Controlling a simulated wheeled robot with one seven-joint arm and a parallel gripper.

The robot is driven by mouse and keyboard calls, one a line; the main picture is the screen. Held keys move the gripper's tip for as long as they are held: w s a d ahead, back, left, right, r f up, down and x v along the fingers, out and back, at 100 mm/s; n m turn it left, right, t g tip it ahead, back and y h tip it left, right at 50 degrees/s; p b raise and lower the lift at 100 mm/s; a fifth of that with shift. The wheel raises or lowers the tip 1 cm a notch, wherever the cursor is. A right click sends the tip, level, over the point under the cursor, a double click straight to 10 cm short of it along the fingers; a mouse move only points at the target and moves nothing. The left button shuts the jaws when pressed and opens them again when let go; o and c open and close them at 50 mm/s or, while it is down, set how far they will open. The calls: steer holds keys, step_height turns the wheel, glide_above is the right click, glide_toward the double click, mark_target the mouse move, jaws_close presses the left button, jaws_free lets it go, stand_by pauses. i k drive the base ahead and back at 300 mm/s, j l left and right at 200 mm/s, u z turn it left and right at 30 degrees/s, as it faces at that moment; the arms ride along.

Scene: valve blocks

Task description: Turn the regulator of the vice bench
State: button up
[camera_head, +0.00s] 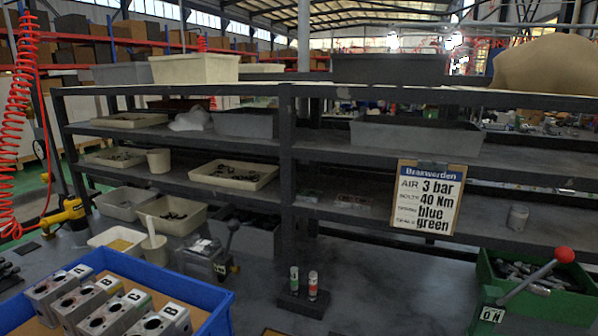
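No part is plainly readable as the regulator. A small round gauge-like part (39,148) sits on an upright post at the far left, beside a red coiled hose (18,110); it is too small to read. A grey metal block with a black lever (208,258), possibly the vice, stands on the dark bench (400,290) left of centre. My gripper is not in view.
A yellow-and-black tool (68,213) lies at left. A small stand holds two cylinders (312,284). A red-ball lever (564,255) rises before a green bin (486,270) at right, near an "ON" tag (492,315).

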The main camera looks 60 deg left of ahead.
mark_target(44, 178)
steer(key=u, duration=2.3)
steer(key=i+j, duration=0.25)
steer(key=j, duration=0.35)
steer(key=i+j+z, duration=0.15)
steer(key=j, duration=0.4)
steer(key=i+j, duration=0.3)
steer(key=j, duration=0.3)
steer(key=i+j+z, duration=0.1)
steer(key=j, duration=0.55)
steer(key=i+j+z, duration=0.1)
steer(key=i+j, duration=0.2)
steer(key=j, duration=0.3)
steer(key=i+j, duration=0.15)
steer(key=j, duration=0.5)
steer(key=i+j+z, duration=0.1)
steer(key=j, duration=0.55)
steer(key=i+j+z, duration=0.1)
steer(key=j, duration=0.55)
steer(key=i+j, duration=0.25)
steer(key=i, duration=0.25)
